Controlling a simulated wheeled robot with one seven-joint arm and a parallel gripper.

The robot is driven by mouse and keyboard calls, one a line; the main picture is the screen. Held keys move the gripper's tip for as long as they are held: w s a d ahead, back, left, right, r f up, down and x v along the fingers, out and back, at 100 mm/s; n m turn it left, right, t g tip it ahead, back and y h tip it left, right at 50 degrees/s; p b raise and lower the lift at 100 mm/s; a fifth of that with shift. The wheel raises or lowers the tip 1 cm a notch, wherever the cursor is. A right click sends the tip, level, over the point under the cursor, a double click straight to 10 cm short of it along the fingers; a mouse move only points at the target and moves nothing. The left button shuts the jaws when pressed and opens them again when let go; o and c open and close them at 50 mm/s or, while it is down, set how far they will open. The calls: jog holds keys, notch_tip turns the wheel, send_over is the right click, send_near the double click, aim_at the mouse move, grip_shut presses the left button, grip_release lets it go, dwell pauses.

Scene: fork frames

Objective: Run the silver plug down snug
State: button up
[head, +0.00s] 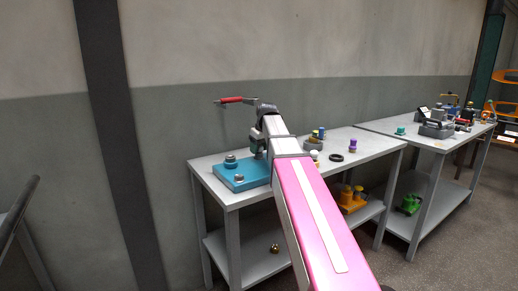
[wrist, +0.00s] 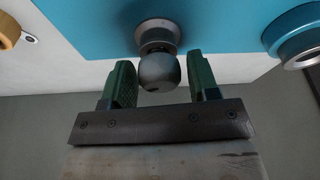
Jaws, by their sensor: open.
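A silver-grey plug with a rounded head (wrist: 158,72) stands in a grey collar on a teal plate (wrist: 85,22) in the wrist view. My gripper (wrist: 161,85) is open, with one green finger on each side of the plug's head. Gaps show between head and fingers. In the head view the teal plate (head: 258,178) lies at the left end of the near table, and my gripper (head: 259,150) is over its back right part. My arm hides the plug there. How deep the plug sits is hard to tell.
A red-handled tool (head: 232,100) shows beyond my wrist. A black ring (head: 336,158) and a purple-topped piece (head: 352,146) stand farther right.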

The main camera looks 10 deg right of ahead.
jog(key=shift+n, duration=0.5)
jog(key=shift+n+g+y, duration=0.3)
jog(key=shift+n, duration=0.5)
jog(key=c, duration=0.5)
jog(key=shift+m, duration=0.9)
jog(key=shift+m+h, duration=0.4)
jog(key=shift+m, duration=0.4)
